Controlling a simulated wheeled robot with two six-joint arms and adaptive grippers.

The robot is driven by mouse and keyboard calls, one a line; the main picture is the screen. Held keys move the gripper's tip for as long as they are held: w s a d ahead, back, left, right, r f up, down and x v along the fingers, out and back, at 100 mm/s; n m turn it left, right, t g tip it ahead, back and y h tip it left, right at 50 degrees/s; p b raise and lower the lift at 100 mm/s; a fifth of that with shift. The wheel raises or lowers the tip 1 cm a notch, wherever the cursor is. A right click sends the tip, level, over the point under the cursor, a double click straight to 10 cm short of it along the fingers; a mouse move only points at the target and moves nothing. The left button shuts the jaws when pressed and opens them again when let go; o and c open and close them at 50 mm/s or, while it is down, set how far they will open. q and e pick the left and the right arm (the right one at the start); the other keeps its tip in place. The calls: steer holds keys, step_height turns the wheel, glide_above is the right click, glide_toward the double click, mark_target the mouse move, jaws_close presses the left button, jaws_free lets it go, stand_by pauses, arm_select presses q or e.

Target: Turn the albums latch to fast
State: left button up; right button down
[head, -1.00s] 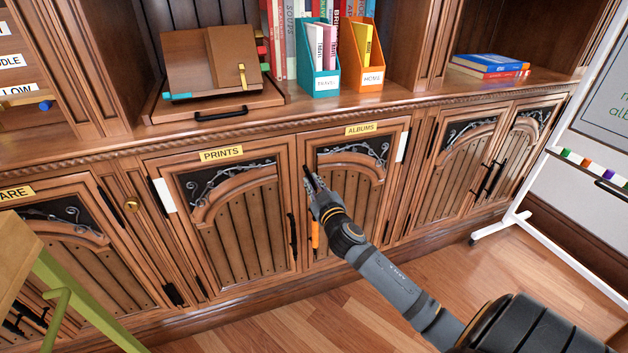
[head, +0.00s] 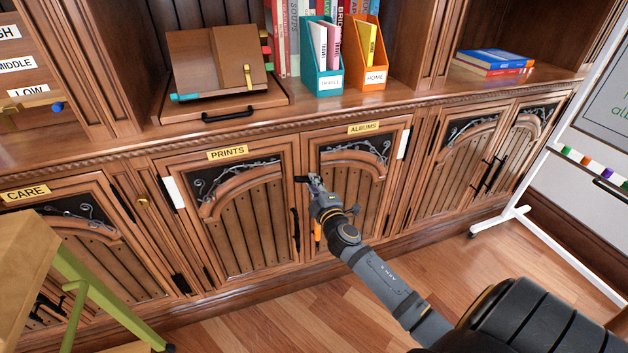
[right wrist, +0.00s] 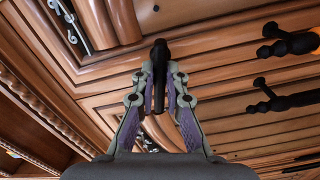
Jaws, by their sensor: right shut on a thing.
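The albums latch (head: 301,180) is a small black bar at the left edge of the albums door (head: 356,185), under the label ALBUMS (head: 366,128). It lies about level, with one end pointing left toward the prints door (head: 237,210). My right gripper (head: 316,184) is at the latch, shut on it. In the right wrist view the black latch (right wrist: 159,52) stands between the two fingertips of my right gripper (right wrist: 160,88). The gripper hides part of the latch in the head view. My left gripper is not in view.
A dark pull handle (head: 295,229) sits on the prints door's right edge, and an orange-coloured handle (head: 317,231) hangs below my right gripper. A wooden stool with green legs (head: 85,290) stands at the left, a white board frame (head: 545,165) at the right. The floor between is open.

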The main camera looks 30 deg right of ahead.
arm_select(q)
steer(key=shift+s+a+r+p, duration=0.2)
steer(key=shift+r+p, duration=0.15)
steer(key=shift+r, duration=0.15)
arm_select(e)
steer(key=shift+f+n, duration=0.2)
steer(key=shift+n, duration=1.4)
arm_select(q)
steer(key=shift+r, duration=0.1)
arm_select(e)
steer(key=c, duration=1.4)
jaws_free()
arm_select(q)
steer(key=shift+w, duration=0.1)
arm_select(e)
steer(key=v, duration=1.2)
steer(key=shift+a, duration=0.1)
